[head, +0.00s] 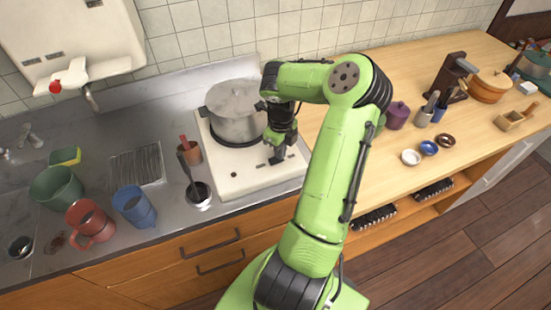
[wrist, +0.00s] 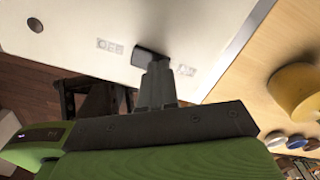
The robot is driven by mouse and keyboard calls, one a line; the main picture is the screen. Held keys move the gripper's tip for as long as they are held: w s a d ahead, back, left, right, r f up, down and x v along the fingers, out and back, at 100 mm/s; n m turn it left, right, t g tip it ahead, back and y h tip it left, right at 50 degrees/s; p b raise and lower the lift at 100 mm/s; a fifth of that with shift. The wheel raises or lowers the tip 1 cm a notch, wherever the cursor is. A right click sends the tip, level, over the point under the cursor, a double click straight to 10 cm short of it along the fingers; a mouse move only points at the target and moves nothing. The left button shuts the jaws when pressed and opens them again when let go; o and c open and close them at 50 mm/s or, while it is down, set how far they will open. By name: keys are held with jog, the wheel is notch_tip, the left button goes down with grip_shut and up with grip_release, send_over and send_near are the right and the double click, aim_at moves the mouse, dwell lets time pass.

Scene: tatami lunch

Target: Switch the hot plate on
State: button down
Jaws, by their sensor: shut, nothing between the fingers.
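The hot plate (head: 256,179) is a white slab on the steel counter, with a lidded steel pot (head: 237,118) on its left part. A round dark knob (head: 234,175) sits on its front left; it also shows in the wrist view (wrist: 35,25). My gripper (head: 278,157) is shut and empty, pointing down over the plate's front right. In the wrist view its fingertips (wrist: 157,72) are at a dark block (wrist: 147,54) between two small printed labels on the white top. The block looks like a switch; its position and whether I touch it cannot be told.

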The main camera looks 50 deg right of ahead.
jog(key=shift+f, duration=0.35)
jog(key=shift+r, duration=0.15)
notch_tip(320, 180, up, 7)
jog(key=p, duration=0.5)
dwell(0.3)
